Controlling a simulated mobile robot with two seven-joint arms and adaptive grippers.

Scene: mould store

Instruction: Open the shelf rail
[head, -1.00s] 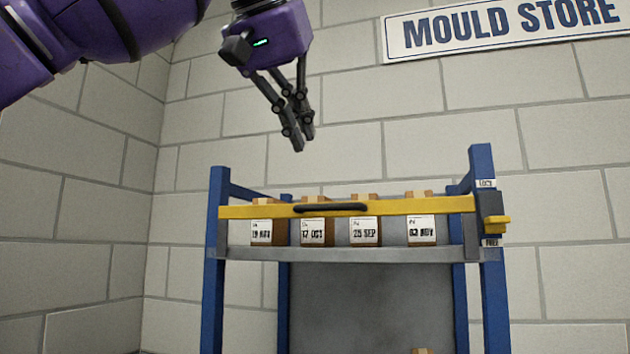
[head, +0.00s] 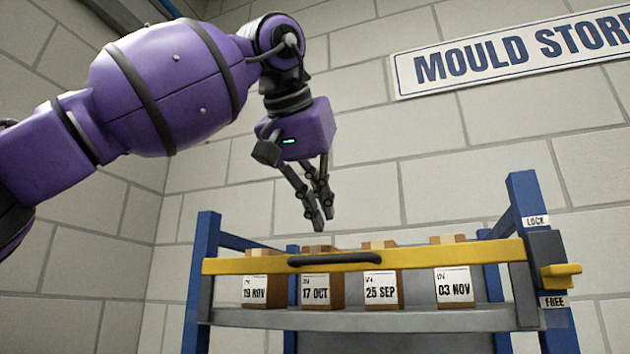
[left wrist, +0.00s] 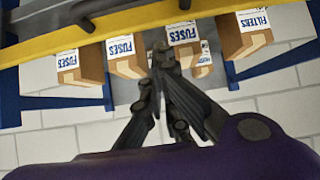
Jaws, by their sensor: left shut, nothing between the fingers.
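The yellow shelf rail (head: 430,255) runs across the front of the blue shelf's top level, in front of the boxes. A dark handle (head: 335,260) is fixed on it left of the middle. At its right end a yellow latch tab (head: 562,271) sits between a LOCK label (head: 535,220) above and a FREE label (head: 553,301) below, nearer FREE. My left gripper (head: 323,222) is shut and empty, above the rail and handle, apart from both. In the left wrist view its fingers (left wrist: 160,55) appear before the boxes, with the rail (left wrist: 125,22) beyond. My right gripper is not in view.
Several dated cardboard boxes (head: 454,285) stand behind the rail on the grey shelf board (head: 400,318). Blue posts (head: 197,280) flank the shelf. A MOULD STORE sign (head: 520,48) hangs on the block wall.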

